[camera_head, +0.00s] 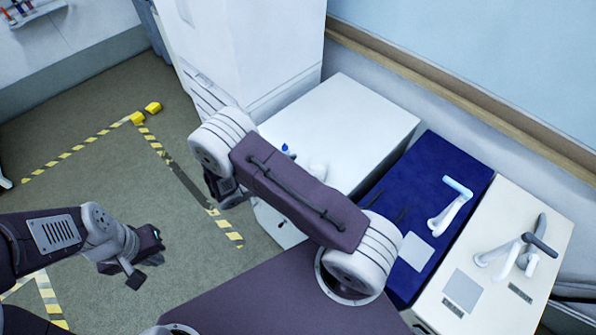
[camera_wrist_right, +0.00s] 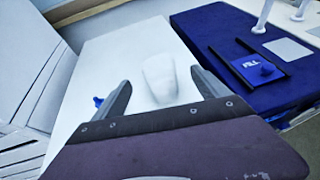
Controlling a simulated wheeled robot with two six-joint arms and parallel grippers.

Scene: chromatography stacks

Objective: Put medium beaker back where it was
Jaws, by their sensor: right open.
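A pale, translucent beaker (camera_wrist_right: 160,76) stands on the white cabinet top in the right wrist view. In the head view, a whitish shape (camera_head: 317,169) beside my right arm appears to be the same beaker, partly hidden. My right gripper (camera_wrist_right: 164,92) is open, with one finger on each side of the beaker in the picture. I see no contact, and the remaining distance is unclear. In the head view, my right arm hides its fingertips. My left gripper (camera_head: 146,272) is over the floor at the lower left, away from the beaker; its jaw opening is unclear.
The white cabinet top (camera_head: 375,123) is mostly bare, with a small blue-topped item (camera_head: 288,151) near the beaker. Another white bench (camera_head: 545,215) lies beyond. A tall white unit (camera_head: 250,50) stands behind.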

